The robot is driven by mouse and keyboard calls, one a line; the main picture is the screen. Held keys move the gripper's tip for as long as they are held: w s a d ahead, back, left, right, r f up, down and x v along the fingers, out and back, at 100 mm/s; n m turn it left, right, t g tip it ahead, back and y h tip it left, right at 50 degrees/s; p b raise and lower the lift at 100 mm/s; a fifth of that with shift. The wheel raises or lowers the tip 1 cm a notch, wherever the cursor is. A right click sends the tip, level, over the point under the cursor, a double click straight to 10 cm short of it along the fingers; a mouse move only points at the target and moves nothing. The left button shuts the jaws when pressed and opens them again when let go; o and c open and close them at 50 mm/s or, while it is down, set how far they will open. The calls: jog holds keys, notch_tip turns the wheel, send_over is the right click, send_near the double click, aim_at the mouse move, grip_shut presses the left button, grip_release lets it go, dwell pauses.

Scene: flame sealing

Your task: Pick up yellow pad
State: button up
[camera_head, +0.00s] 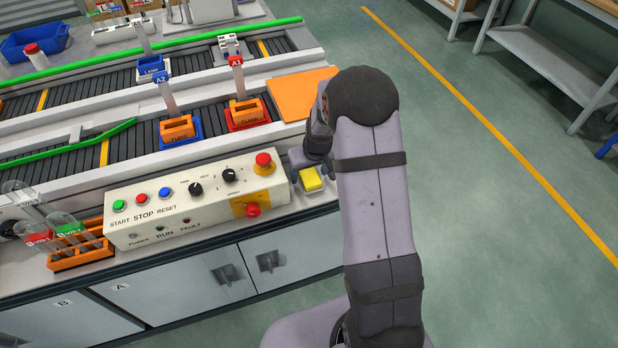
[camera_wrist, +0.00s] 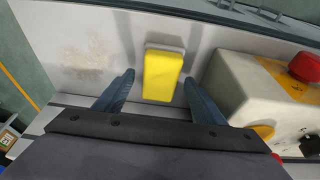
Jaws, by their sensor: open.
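The yellow pad (camera_head: 311,179) lies on the light counter to the right of the control box, near the front edge. In the wrist view the pad (camera_wrist: 162,74) has a bright yellow face and a grey end, and lies between and just beyond my two fingers. My gripper (camera_wrist: 158,92) is open, with one blue-grey finger on each side of the pad and a gap on both sides. In the head view my arm covers most of my gripper, which is beside the pad.
The control box (camera_head: 190,213) with buttons and a red emergency stop (camera_head: 264,160) stands close to the pad. An orange board (camera_head: 298,94) lies behind. Tubes stand in a rack (camera_head: 80,252) at the left. Bare counter (camera_wrist: 80,52) shows beside the pad.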

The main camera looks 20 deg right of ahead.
aim_at(310, 175)
dwell(0.3)
jog(key=c, duration=1.2)
jog(key=shift+o, duration=0.2)
notch_tip(310, 175, up, 10)
jog(key=shift+r+b, duration=0.25)
jog(key=shift+b, duration=0.2)
jog(key=o, duration=0.5)
jog(key=c, duration=0.4)
jog(key=shift+o, duration=0.2)
jog(key=shift+d, duration=0.1)
